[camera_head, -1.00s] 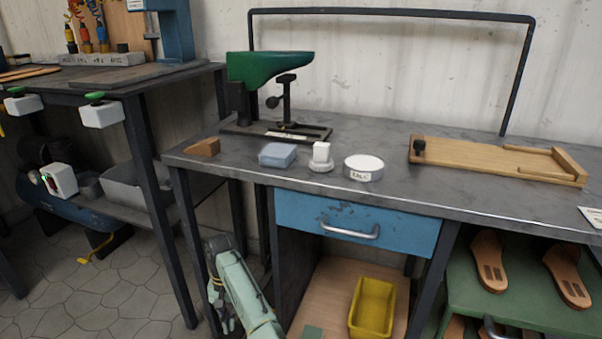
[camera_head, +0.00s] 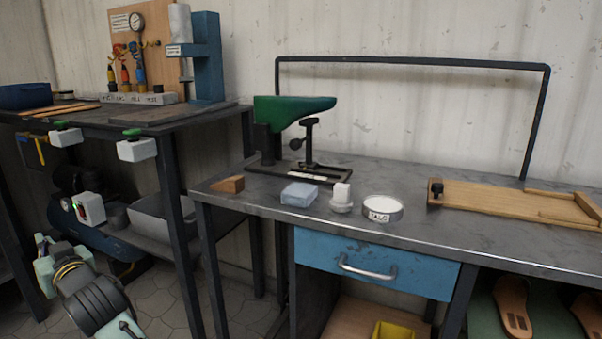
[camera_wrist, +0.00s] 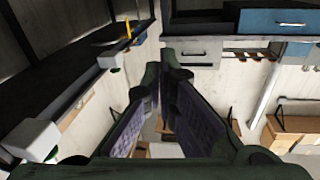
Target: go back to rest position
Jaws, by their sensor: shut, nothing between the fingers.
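My gripper (camera_wrist: 158,84) shows in the wrist view with its dark fingers together at the tips and nothing between them. In the head view my arm is at the lower left, in front of the left bench's lower shelf, and the fingertips cannot be made out there. The arm is clear of the workbench (camera_head: 300,222) and touches nothing that I can see.
The left bench (camera_head: 185,122) has white boxes with green knobs (camera_head: 136,149) hanging from its front edge. A blue tank (camera_head: 95,235) lies under it. The workbench holds a green last stand (camera_head: 290,110), talc tin (camera_head: 382,208) and wooden board (camera_head: 490,204). The blue drawer (camera_head: 372,264) is shut.

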